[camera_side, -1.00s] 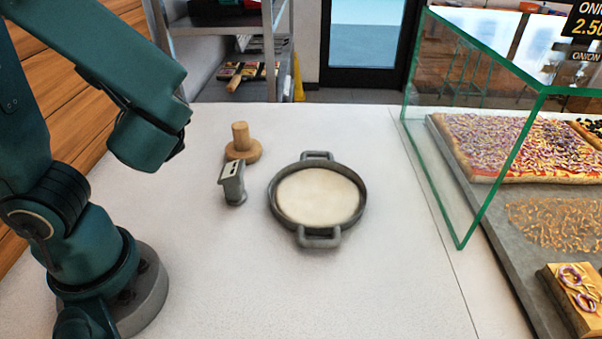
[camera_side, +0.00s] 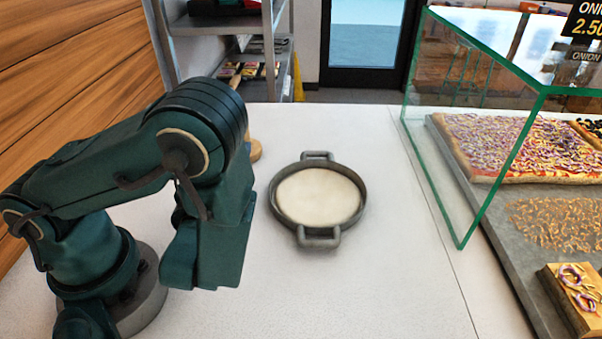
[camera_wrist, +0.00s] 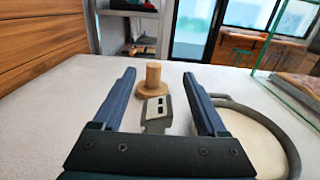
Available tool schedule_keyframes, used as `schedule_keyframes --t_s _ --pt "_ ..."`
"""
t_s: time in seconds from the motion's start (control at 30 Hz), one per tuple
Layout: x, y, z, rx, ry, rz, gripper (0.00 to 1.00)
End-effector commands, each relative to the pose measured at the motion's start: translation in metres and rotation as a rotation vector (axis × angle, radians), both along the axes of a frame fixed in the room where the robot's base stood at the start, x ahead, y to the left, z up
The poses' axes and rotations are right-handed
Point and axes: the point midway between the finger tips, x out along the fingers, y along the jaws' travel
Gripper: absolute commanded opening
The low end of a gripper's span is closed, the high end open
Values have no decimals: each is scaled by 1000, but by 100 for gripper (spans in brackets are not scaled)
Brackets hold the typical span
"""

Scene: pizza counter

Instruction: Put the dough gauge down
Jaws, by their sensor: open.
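The dough gauge, taken to be the small grey piece with dark slots (camera_wrist: 156,112), stands on the counter in the wrist view. It shows between my two spread fingers, with a visible gap to each. My gripper (camera_wrist: 159,74) is open and holds nothing. I cannot tell whether the fingers are level with the gauge or above it. In the side view my arm hides the gauge and the gripper's fingers.
A wooden press with an upright handle (camera_wrist: 153,80) stands just behind the gauge. A round two-handled pan (camera_side: 363,205) holding pale dough (camera_side: 318,197) is to the right. A glass case (camera_side: 455,150) covers pizzas farther right. The front counter (camera_side: 370,295) is clear.

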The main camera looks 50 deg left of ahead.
Motion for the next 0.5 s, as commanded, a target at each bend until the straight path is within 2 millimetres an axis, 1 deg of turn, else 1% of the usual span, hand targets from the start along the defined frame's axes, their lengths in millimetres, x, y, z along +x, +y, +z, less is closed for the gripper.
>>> schedule_keyframes --t_s 0.03,0.2,0.33,0.5 --pt "0 0 -12 6 6 0 75" --pt "0 0 -45 4 4 0 75" --pt "0 0 -63 1 1 0 75" --pt "0 0 -73 -1 1 1 75"
